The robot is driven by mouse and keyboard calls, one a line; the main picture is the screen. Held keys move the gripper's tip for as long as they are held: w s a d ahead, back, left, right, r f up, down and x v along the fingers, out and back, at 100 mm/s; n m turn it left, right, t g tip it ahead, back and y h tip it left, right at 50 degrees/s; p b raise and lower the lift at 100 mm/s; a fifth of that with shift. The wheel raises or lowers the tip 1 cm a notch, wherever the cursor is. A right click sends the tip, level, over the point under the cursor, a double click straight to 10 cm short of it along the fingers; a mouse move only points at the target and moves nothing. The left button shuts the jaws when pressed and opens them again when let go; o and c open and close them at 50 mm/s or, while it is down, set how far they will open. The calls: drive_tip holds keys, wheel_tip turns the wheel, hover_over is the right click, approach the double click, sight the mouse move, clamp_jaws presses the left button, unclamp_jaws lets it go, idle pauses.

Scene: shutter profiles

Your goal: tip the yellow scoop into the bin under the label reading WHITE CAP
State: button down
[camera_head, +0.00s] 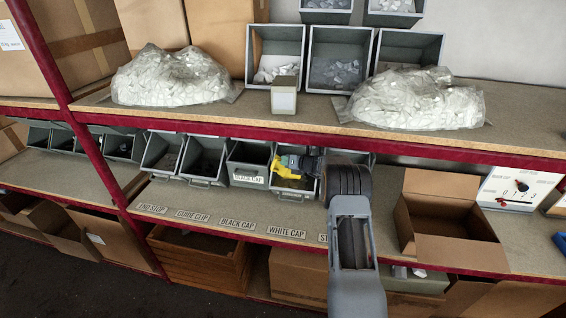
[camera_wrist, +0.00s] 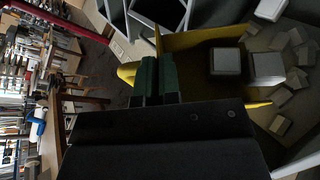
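The yellow scoop (camera_head: 262,182) is in my gripper (camera_head: 291,163), over a grey bin (camera_head: 293,193) in the lower row. In the wrist view, the dark fingers (camera_wrist: 157,78) are shut on a yellow upright part of the scoop (camera_wrist: 205,38). Two pale block-like caps (camera_wrist: 225,62) show at the scoop; one is near its right edge. Several more pale caps (camera_wrist: 292,78) lie beyond it. The label WHITE CAP (camera_head: 286,231) lies on the shelf in front of that bin. The exact tilt of the scoop is hard to tell.
More labels lie along the shelf, including GUIDE CLIP (camera_head: 193,216). The upper shelf edge (camera_head: 240,129) runs close above. An open cardboard box (camera_head: 462,250) stands at right.

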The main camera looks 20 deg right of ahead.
drive_tip(key=shift+w+d+r+m+y, duration=0.35)
drive_tip(key=shift+d+m, duration=0.15)
drive_tip(key=shift+d, duration=0.15)
drive_tip(key=shift+w+d+r+m+y, duration=0.25)
drive_tip(key=shift+d+r+m+y, duration=0.1)
drive_tip(key=shift+d+m, duration=0.25)
drive_tip(key=shift+d, duration=0.1)
drive_tip(key=shift+r, duration=0.1)
idle(0.5)
drive_tip(key=s, duration=0.1)
drive_tip(key=s+a+r, duration=0.1)
drive_tip(key=shift+s+a, duration=0.25)
drive_tip(key=shift+s, duration=0.05)
drive_tip(key=shift+f, duration=0.1)
idle(0.7)
